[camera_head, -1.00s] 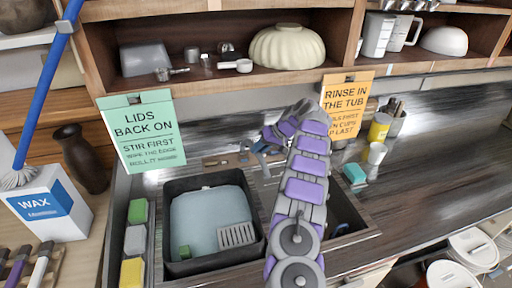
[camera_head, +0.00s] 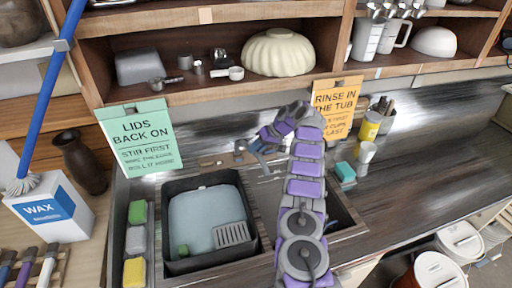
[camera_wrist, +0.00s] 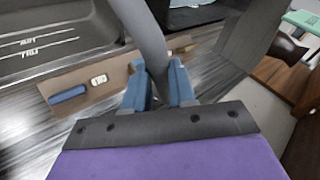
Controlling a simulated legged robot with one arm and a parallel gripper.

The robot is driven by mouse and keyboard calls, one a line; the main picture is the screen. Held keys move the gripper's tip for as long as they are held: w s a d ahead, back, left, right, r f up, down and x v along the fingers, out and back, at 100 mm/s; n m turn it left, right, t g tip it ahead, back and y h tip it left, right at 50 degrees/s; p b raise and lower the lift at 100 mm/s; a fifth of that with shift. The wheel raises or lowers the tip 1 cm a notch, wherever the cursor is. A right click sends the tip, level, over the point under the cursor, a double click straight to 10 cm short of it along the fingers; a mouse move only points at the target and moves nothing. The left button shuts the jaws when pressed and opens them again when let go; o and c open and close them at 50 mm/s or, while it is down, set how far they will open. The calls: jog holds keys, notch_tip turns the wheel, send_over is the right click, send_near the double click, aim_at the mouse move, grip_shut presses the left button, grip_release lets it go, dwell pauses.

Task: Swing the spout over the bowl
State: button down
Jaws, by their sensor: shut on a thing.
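The bowl is a dark square tub (camera_head: 205,264) of pale blue water in the left sink basin; part of it shows at the top of the wrist view (camera_wrist: 160,12). The spout is a grey tube (camera_wrist: 148,40) rising between the blue fingers of my gripper (camera_wrist: 158,90) in the wrist view. The fingers are closed around it, near its base plate (camera_wrist: 112,88). In the head view my gripper (camera_head: 258,146) is at the tap behind the sink, right of the bowl's back corner. The spout's tip is outside the wrist view, and my arm hides much of the tap.
A right basin (camera_head: 342,212) is partly behind my arm. Sponges (camera_head: 136,240) stand left of the bowl.

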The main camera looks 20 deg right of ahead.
jog(key=shift+w+d+r, duration=0.1)
jog(key=shift+r, duration=0.1)
jog(key=c, duration=0.9)
grip_release()
jog(key=shift+d+f, duration=0.1)
jog(key=shift+f, duration=0.05)
